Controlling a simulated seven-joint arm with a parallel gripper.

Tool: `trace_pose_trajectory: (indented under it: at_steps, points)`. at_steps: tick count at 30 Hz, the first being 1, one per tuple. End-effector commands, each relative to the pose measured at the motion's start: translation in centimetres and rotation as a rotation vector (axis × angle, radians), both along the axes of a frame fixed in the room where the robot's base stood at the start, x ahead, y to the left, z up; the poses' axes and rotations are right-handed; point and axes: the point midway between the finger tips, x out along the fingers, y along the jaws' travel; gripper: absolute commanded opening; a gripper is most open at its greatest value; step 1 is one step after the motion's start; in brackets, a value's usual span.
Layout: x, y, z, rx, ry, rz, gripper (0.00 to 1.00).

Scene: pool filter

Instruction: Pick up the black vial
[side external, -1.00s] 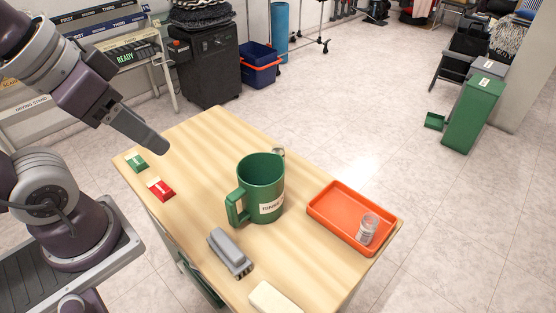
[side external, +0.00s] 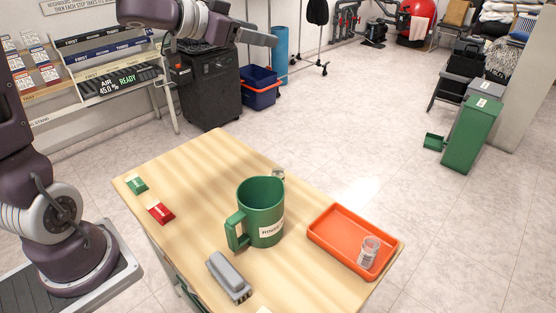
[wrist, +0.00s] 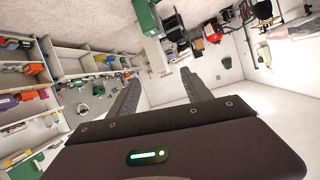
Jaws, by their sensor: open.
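I cannot make out a black vial in either view. A small clear vial (side external: 369,252) with a pale label stands in the orange tray (side external: 325,245) at the table's right. A small greyish object (side external: 278,174), perhaps another vial, is partly hidden behind the green mug (side external: 261,215). My gripper (side external: 272,40) is raised high beyond the table's far side, well away from everything on it. In the wrist view my gripper (wrist: 161,77) is open, with nothing between its fingers; that view shows the room, not the table.
The wooden table (side external: 190,175) also holds a green packet (side external: 137,185), a red packet (side external: 161,212) and a grey brush-like block (side external: 229,277). The tall mug stands mid-table.

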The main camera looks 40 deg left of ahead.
Motion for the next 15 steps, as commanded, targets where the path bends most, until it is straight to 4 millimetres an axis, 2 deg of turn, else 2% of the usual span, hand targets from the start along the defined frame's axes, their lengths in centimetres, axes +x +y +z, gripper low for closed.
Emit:
trace_pose_trajectory:
  at_steps: [4,11,15]
  points:
    - [0.0,-1.4,-3.8,-0.138,0.084,-0.203,0.57]
    - [-0.2,-1.7,-11.1,-0.138,0.083,-0.193,0.57]
    - [-0.2,-1.8,-17.3,-0.138,0.085,-0.193,0.57]
